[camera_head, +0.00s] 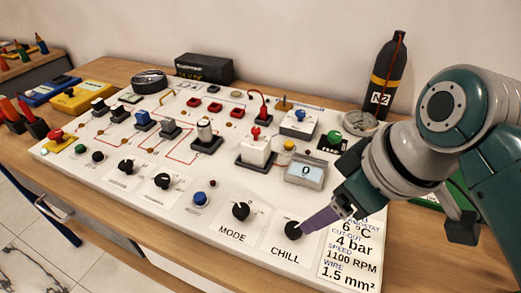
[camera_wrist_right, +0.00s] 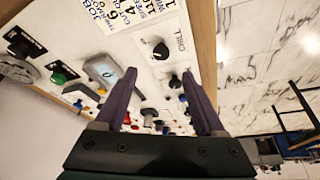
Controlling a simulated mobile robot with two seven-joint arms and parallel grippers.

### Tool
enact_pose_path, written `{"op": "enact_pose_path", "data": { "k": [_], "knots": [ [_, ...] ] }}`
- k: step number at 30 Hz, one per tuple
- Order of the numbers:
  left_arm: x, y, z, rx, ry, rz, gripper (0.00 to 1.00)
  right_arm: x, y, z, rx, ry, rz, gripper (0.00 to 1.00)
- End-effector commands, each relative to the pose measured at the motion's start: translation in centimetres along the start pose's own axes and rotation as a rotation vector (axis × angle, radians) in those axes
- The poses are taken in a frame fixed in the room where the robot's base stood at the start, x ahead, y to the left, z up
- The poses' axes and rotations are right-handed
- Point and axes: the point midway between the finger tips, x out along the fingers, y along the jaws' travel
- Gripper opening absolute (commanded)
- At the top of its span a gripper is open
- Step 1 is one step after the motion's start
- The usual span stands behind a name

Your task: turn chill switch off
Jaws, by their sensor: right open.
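The chill switch (camera_head: 293,230) is a round black knob above the printed word CHILL, at the front right of the white panel. It also shows in the right wrist view (camera_wrist_right: 160,51), beyond the fingertips. My right gripper (camera_head: 306,226) comes in from the right with its purple fingertips close beside the knob in the head view. In the right wrist view the two fingers (camera_wrist_right: 159,76) are spread apart with nothing held between them. Contact with the knob cannot be made out. My left gripper is in neither view.
The similar black MODE knob (camera_head: 241,211) is just left of the chill switch. A grey display (camera_head: 305,170) reading 0 stands behind. A printed job card (camera_head: 350,250) lies at right. A black N2 bottle (camera_head: 386,75) stands at the back. Several other switches fill the panel.

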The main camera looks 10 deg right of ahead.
Motion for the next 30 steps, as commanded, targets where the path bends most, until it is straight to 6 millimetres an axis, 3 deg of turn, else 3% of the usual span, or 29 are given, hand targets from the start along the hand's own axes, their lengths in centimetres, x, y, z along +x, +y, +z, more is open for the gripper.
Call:
{"op": "enact_pose_path", "data": {
  "k": [5,18,30],
  "knots": [
    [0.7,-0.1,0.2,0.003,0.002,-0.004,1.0,1.6,-0.1,-0.1,-0.005,0.003,-0.007,0.72],
    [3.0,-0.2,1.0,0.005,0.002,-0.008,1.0,9.0,-0.1,-0.1,-0.004,0.002,-0.007,0.72],
    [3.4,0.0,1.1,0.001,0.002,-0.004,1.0,10.2,-0.1,-0.1,-0.005,0.003,-0.004,0.72]
  ]
}}
